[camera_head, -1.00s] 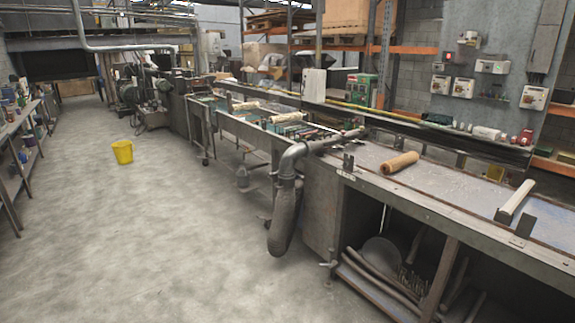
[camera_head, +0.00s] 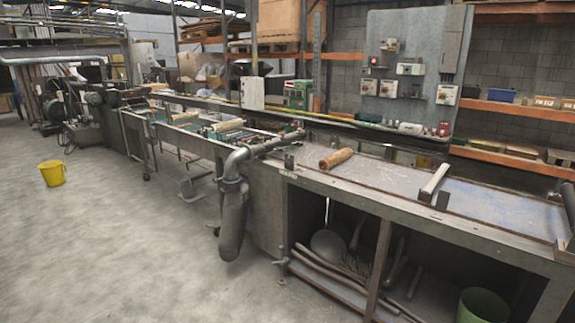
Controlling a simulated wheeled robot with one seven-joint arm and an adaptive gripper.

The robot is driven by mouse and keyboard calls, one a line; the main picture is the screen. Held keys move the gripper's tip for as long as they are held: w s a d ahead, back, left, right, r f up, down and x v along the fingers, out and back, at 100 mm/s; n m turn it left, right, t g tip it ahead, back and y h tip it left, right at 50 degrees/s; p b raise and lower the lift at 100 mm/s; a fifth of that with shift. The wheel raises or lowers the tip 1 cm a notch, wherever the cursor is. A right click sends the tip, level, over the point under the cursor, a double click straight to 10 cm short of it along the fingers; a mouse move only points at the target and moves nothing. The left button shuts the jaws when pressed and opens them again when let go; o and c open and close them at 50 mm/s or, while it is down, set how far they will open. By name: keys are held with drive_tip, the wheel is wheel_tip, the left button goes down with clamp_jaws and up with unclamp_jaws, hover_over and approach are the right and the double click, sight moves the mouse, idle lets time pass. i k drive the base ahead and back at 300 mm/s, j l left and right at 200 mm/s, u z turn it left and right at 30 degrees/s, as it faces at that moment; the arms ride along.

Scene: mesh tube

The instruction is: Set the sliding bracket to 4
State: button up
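A pale bar-shaped piece with dark metal ends (camera_head: 434,182) lies across the right part of the long metal bench (camera_head: 335,205). I cannot tell whether it is the sliding bracket. A yellow strip (camera_head: 335,124) runs along the rail behind the bench, but no numbers can be read at this distance. Small upright metal parts stand on the bench by the pipe and near the bar. My gripper is not in view.
A tan roller (camera_head: 336,158) lies on the bench. A grey pipe (camera_head: 233,200) hangs at the bench's front. A green bin (camera_head: 482,306) stands under the bench at right. A yellow bucket (camera_head: 52,174) stands on the floor.

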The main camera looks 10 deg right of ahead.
sight(289, 163)
drive_tip(key=i+j, duration=0.2)
drive_tip(key=i, duration=0.9)
drive_tip(key=i+j+u, duration=0.1)
drive_tip(key=i+j, duration=0.15)
drive_tip(key=i, duration=0.85)
drive_tip(key=i+j, duration=0.1)
drive_tip(key=i, duration=1)
drive_tip(key=j+u, duration=0.05)
